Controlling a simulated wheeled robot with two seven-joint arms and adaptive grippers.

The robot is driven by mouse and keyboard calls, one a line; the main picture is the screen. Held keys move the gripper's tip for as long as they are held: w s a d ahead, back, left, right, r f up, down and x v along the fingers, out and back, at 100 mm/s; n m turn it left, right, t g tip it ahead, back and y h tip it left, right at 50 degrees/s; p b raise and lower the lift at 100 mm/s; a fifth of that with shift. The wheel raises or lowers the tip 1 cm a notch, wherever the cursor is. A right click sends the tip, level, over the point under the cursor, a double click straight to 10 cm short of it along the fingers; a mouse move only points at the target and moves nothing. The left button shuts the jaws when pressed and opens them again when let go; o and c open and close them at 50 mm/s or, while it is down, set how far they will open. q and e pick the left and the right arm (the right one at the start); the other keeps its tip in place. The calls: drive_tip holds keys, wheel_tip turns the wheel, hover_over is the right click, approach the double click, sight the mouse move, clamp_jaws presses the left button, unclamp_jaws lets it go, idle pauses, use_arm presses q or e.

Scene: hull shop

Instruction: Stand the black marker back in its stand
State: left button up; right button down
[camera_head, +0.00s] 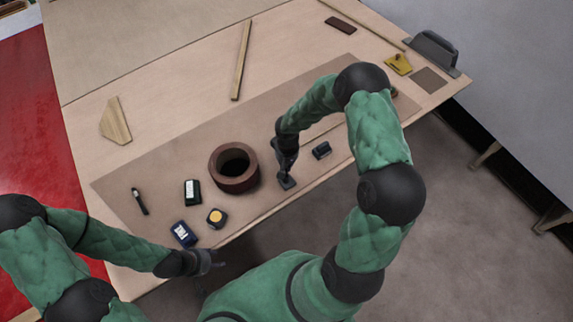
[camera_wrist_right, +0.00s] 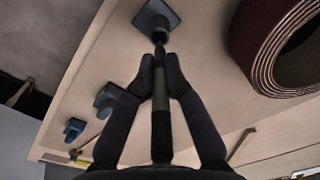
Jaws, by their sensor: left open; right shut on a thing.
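The marker (camera_wrist_right: 161,110), dark with a grey-green middle, is held between the fingers of my right gripper (camera_wrist_right: 160,68), which is shut on it. The stand (camera_wrist_right: 168,14) is a small dark square base with a round socket; in the head view the stand (camera_head: 287,183) sits near the front edge of the brown mat, right below my right gripper (camera_head: 287,160). The marker's far end meets the socket in the wrist view; how deep it sits, I cannot tell. My left gripper (camera_head: 207,262) is open and empty by the table's front edge.
A brown-red roll (camera_head: 229,185) stands left of the stand, a small dark block (camera_head: 321,150) to its right. A yellow-faced tape measure (camera_head: 216,217), two small boxes (camera_head: 183,233) (camera_head: 192,192) and a slim dark tool (camera_head: 139,200) lie further left on the mat.

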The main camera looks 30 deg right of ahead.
drive_tip(key=shift+f+b, duration=0.4)
drive_tip(key=shift+b, duration=0.4)
idle(1.4)
drive_tip(key=shift+f+b, duration=0.7)
drive_tip(key=shift+b, duration=0.2)
idle(1.1)
drive_tip(key=shift+f+b, duration=0.25)
drive_tip(key=shift+b, duration=0.35)
idle(1.0)
drive_tip(key=shift+f+b, duration=0.65)
drive_tip(key=shift+b, duration=0.25)
idle(1.3)
